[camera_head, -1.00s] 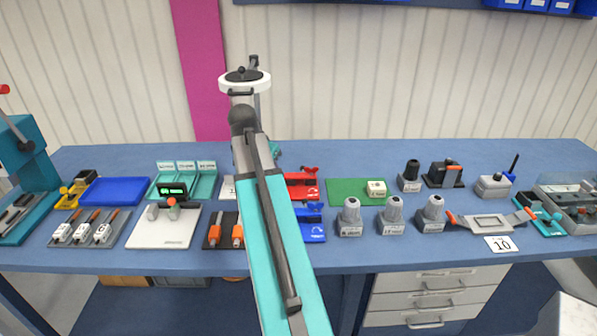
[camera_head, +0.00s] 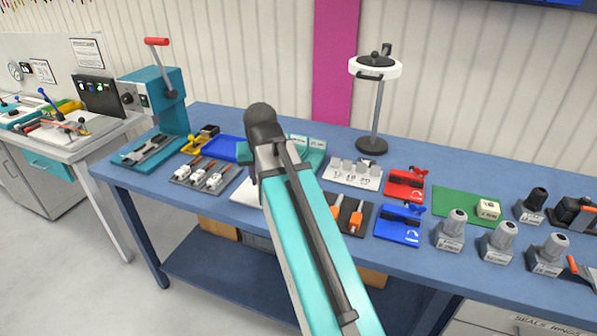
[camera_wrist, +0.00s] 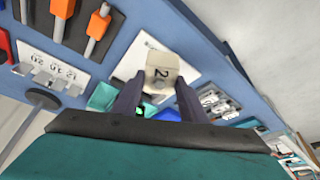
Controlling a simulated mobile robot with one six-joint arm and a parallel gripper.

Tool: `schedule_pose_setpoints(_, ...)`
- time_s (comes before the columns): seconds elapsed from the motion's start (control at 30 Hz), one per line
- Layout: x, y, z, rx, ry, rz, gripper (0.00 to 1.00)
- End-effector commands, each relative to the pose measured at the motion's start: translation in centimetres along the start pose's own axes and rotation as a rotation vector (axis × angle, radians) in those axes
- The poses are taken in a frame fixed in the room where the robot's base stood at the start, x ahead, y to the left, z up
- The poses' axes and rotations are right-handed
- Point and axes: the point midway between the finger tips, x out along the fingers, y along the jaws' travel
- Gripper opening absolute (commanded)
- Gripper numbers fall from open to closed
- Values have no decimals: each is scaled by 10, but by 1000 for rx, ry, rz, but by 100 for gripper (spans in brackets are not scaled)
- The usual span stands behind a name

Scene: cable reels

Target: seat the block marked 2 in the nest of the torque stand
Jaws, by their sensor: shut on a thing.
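My gripper (camera_wrist: 158,90) is shut on a pale cream block marked 2 (camera_wrist: 160,72) in the wrist view. The digit faces the camera, and the block is held above the bench. Beyond it in the wrist view lies a white plate (camera_wrist: 186,72), possibly the base of the torque stand; I cannot make out a nest there. In the head view only an edge of this plate (camera_head: 246,191) shows beside my arm. My arm hides my gripper and the held block in the head view.
On the blue bench, a teal press (camera_head: 160,105) with a red handle stands at the left, near a blue tray (camera_head: 227,149). Red (camera_head: 405,184) and blue (camera_head: 400,226) fixtures sit right of my arm. Another cream block (camera_head: 488,209) lies on a green mat (camera_head: 455,204).

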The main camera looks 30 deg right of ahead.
Motion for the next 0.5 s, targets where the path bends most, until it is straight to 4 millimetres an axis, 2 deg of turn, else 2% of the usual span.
schedule_pose_setpoints(0.03, -2, -19, 6, -52, 1, -21, 13)
schedule_pose_setpoints(0.1, -6, -42, 13, -119, 2, -50, 13)
schedule_pose_setpoints(0.23, -12, -77, 25, -226, 2, -94, 13)
schedule_pose_setpoints(0.37, -16, -99, 34, -297, 1, -123, 13)
schedule_pose_setpoints(0.5, -18, -109, 38, -328, 1, -136, 13)
